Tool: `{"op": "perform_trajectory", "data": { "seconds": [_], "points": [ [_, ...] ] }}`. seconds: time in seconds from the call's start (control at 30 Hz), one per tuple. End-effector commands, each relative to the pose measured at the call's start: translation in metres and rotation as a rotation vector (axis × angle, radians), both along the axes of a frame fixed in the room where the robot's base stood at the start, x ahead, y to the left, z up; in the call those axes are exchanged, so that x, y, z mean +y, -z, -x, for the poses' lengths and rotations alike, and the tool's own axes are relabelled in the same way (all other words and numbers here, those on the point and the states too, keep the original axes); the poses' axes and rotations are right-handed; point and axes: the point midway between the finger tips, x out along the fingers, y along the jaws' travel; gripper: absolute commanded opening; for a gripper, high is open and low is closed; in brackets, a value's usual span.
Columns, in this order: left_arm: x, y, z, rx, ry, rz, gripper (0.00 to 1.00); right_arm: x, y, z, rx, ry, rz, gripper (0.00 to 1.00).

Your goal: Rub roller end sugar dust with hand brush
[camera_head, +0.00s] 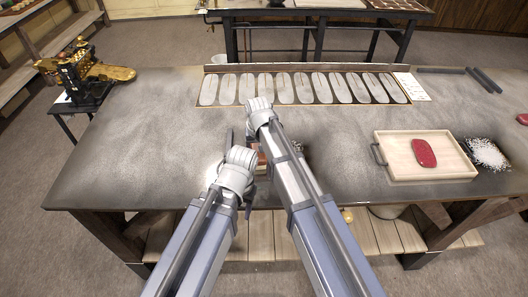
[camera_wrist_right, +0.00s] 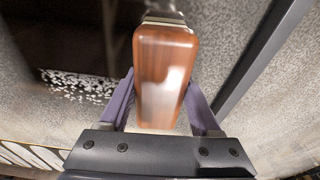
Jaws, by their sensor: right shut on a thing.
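In the right wrist view a glossy brown wooden handle (camera_wrist_right: 163,75) with a metal band at its far end sits between the purple fingers of my right gripper (camera_wrist_right: 160,95), which is shut on it. It looks like the hand brush; its bristles are out of sight. White grains (camera_wrist_right: 80,84) lie by a dark area at the left, perhaps the sugar dust. In the head view my right wrist (camera_head: 260,108) reaches over the middle of the table and hides its fingers. My left wrist (camera_head: 238,168) is nearer; its jaw opening cannot be made out. Which part is the roller end is unclear.
A black and brass machine (camera_head: 82,78) stands on a small stand left of the dusty table (camera_head: 140,140). A tray with long oval marks (camera_head: 300,90) lies along the back. A wooden tray (camera_head: 392,152) holds a red object (camera_head: 424,153); white granules (camera_head: 488,154) lie right of it.

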Motion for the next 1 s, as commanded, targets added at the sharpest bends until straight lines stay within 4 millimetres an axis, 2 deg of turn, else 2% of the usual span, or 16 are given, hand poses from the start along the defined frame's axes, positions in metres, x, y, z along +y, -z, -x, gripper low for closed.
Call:
{"op": "perform_trajectory", "data": {
  "seconds": [0.23, 0.5, 0.7, 1.0],
  "points": [
    [0.000, 0.000, 0.000, 0.000, 0.000, 0.000, 0.55, 0.001, 0.000, -0.003, 0.000, 0.001, 0.001, 0.04],
    [0.000, 0.000, 0.000, 0.000, 0.000, 0.000, 0.55, 0.001, 0.000, -0.021, 0.000, 0.001, 0.001, 0.04],
    [0.000, 0.000, 0.000, 0.000, 0.000, 0.000, 0.55, 0.000, 0.000, -0.021, 0.000, 0.001, 0.002, 0.04],
    [0.000, 0.002, 0.000, 0.000, 0.000, 0.000, 0.55, -0.018, 0.002, -0.021, 0.000, 0.003, 0.003, 0.04]
  ]
}}
